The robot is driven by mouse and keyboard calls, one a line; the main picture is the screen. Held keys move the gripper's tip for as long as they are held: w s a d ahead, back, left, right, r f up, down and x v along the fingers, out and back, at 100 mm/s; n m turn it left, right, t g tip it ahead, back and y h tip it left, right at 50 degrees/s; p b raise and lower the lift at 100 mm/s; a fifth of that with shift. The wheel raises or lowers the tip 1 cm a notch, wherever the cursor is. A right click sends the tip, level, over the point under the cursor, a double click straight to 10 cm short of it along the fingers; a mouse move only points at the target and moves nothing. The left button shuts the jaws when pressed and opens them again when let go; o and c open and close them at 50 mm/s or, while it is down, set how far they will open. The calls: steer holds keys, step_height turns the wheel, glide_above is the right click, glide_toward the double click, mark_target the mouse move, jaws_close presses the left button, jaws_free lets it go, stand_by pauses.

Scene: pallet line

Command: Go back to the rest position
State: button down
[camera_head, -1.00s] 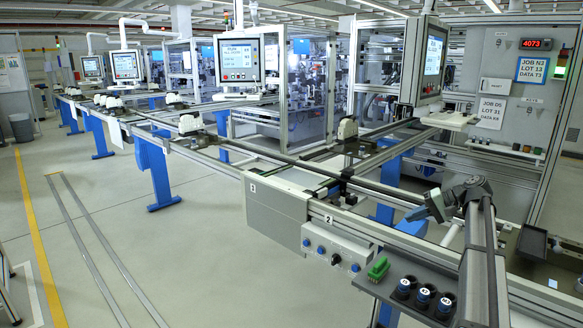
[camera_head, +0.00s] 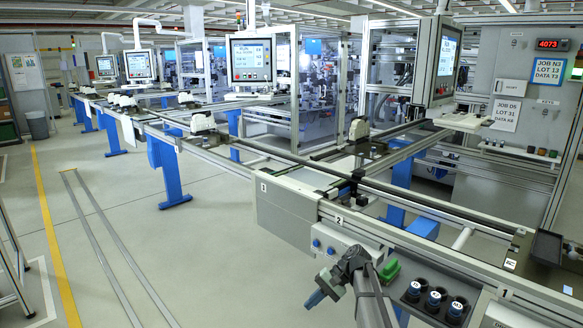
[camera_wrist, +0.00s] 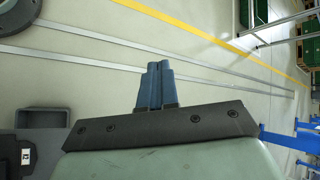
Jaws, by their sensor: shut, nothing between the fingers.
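My gripper (camera_head: 322,291) is low in the front middle of the head view, at the front side of the conveyor line and left of the green block. It points down and left over the open floor. In the wrist view my gripper (camera_wrist: 155,68) has its two blue-grey fingers together, with nothing between them. Grey floor lies beyond the fingertips.
The conveyor rail (camera_head: 440,207) runs diagonally behind my arm. A control box with knobs (camera_head: 330,246) is close behind the gripper. The floor (camera_head: 190,240) at left is clear.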

steer(key=s+d+f+g+h, duration=0.1)
steer(key=s+d+f+h, duration=0.15)
steer(key=s+f, duration=0.9)
steer(key=s+d+f+g+h, duration=0.1)
steer(key=s+d+f+h, duration=0.15)
steer(key=s+f, duration=0.9)
steer(key=s+d+f+n+h, duration=0.1)
steer(key=s+f, duration=0.4)
steer(key=s, duration=0.3)
steer(key=s+d+f+n+g+h, duration=0.1)
steer(key=s+d+f, duration=0.1)
steer(key=s+f, duration=0.3)
steer(key=s+d+f+n+h, duration=0.1)
steer(key=s+f, duration=0.4)
steer(key=s, duration=0.7)
steer(key=shift+d+n+g+h, duration=0.3)
steer(key=shift+d+h, duration=0.3)
steer(key=shift+d, duration=0.15)
